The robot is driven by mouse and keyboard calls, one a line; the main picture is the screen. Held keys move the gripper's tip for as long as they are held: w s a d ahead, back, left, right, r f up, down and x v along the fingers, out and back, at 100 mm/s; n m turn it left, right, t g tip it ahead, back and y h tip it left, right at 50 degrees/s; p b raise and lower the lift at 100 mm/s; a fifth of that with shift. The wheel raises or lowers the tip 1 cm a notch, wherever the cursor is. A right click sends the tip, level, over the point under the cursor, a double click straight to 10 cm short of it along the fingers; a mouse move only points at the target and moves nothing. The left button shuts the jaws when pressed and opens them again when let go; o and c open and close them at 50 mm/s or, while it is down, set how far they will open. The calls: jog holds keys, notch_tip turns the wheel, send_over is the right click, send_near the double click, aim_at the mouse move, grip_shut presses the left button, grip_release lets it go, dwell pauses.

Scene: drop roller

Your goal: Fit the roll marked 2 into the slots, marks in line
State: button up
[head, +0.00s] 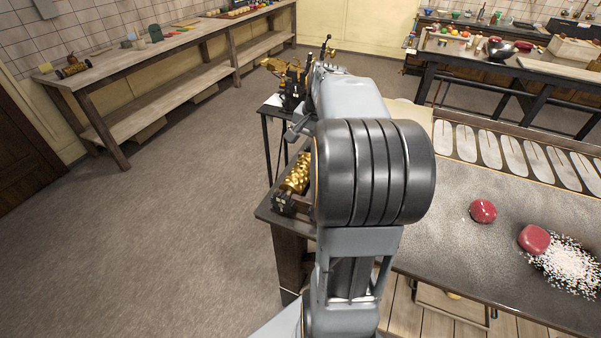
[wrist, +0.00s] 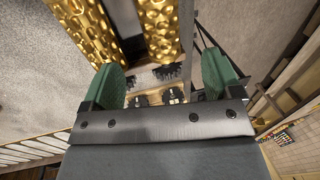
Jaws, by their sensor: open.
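Two gold embossed rolls show at the top of the wrist view: a left one (wrist: 84,24) lying at a slant and a right one (wrist: 160,26) with large round knobs. No number is legible, so I cannot tell which is marked 2. My gripper (wrist: 165,76) is open, its green fingertips wide apart with nothing between them, just below the rolls in the picture. Black toothed pieces (wrist: 168,72) show between the fingers. In the head view a gold roll (head: 296,174) sits at the table's left edge, partly behind my arm. My arm hides the gripper there. The slots cannot be made out.
A black machine with gold parts (head: 291,86) stands on a small stand beyond the roll. The dark table (head: 445,220) on the right holds two red lumps (head: 483,211) (head: 534,239) and white grains (head: 570,265). A long wooden bench (head: 150,70) runs along the left wall. The floor between is clear.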

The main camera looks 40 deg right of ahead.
aim_at(301, 169)
jog(key=x, duration=0.7)
jog(key=shift+w+d+f, duration=0.1)
jog(key=shift+d+f, duration=0.1)
jog(key=shift+d, duration=0.1)
jog(key=shift+p+x, duration=0.7)
jog(key=shift+x, duration=2.15)
jog(key=shift+c, duration=0.3)
grip_shut()
jog(key=shift+r, duration=0.15)
